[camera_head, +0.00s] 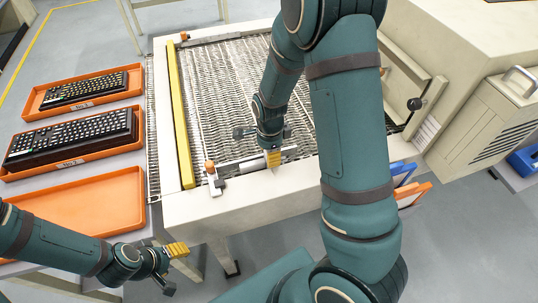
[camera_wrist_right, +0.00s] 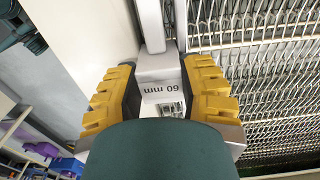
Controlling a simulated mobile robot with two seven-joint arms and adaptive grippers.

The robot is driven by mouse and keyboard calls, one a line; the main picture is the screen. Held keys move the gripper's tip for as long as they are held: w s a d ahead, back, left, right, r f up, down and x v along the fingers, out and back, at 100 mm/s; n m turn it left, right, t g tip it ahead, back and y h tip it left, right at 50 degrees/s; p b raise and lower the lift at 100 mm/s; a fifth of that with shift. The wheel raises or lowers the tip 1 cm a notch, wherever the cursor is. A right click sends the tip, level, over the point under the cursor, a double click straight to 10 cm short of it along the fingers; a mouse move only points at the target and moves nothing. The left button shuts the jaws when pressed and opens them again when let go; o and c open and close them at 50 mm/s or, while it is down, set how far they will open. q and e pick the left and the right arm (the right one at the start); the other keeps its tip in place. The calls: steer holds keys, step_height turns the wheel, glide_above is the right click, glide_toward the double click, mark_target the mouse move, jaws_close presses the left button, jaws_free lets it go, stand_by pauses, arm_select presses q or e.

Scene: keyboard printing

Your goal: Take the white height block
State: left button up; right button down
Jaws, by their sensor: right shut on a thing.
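The white height block (camera_wrist_right: 162,92), marked "60 mm", sits between the yellow fingertips of my right gripper (camera_wrist_right: 160,97) in the right wrist view. The gripper is shut on it, one finger on each side. In the head view my right gripper (camera_head: 273,158) is at the front edge of the machine, by a grey bar (camera_head: 243,164); the block is mostly hidden there. My left gripper (camera_head: 173,268) is open and empty, low in front of the machine, right of the empty orange tray.
The machine's mesh conveyor (camera_head: 222,90) has a yellow rail (camera_head: 180,120) along its left. Two orange trays with keyboards (camera_head: 70,138) and an empty orange tray (camera_head: 85,208) lie on the left table. A beige housing (camera_head: 470,45) stands at the right.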

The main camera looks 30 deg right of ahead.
step_height(320, 180, up, 17)
steer(key=p, duration=0.5)
steer(key=c, duration=1.3)
jaws_free()
jaws_close()
